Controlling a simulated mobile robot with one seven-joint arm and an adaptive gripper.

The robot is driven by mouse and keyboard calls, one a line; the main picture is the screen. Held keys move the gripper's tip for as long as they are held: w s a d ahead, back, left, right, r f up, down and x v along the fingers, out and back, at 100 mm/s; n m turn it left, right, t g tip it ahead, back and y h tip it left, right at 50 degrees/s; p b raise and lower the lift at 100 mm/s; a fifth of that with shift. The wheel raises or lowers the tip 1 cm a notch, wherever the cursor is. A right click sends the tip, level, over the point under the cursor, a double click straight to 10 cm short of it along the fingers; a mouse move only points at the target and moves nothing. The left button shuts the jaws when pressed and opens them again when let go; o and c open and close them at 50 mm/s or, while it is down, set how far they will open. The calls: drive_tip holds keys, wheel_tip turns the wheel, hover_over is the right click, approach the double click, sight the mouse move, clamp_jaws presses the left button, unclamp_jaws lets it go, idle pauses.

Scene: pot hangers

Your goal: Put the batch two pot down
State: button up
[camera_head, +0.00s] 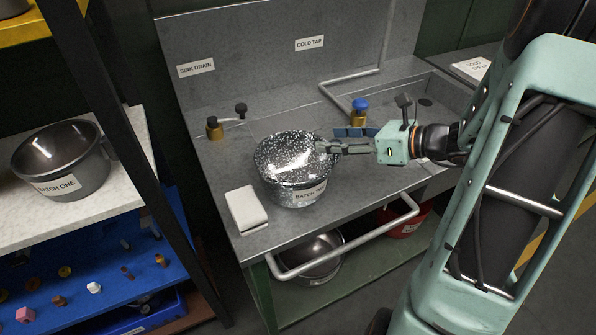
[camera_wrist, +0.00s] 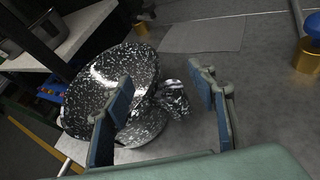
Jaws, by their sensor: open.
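The batch two pot (camera_head: 290,165) is a black-and-white speckled pot with a label on its front, partly readable. It stands upright on the grey steel bench (camera_head: 225,160). My gripper (camera_head: 326,145) comes in from the right, level with the pot's right rim. In the wrist view my gripper (camera_wrist: 163,88) is open, its two blue-padded fingers apart. The pot's short speckled handle (camera_wrist: 175,98) shows between the fingers, with a visible gap to the right finger. Contact with the left finger I cannot tell. The pot (camera_wrist: 112,85) also shows behind the left finger.
A white block (camera_head: 246,209) lies left of the pot. Brass-based taps (camera_head: 214,128) stand behind it; a blue-knobbed one (camera_head: 360,110) is near my gripper. A sink (camera_head: 415,97) is at the right. A batch one pot (camera_head: 62,165) sits on the left shelf. A rail (camera_head: 350,245) edges the bench.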

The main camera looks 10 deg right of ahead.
sight(322, 140)
drive_tip(key=x, duration=0.4)
drive_tip(key=shift+s+f, duration=0.1)
clamp_jaws()
idle(0.5)
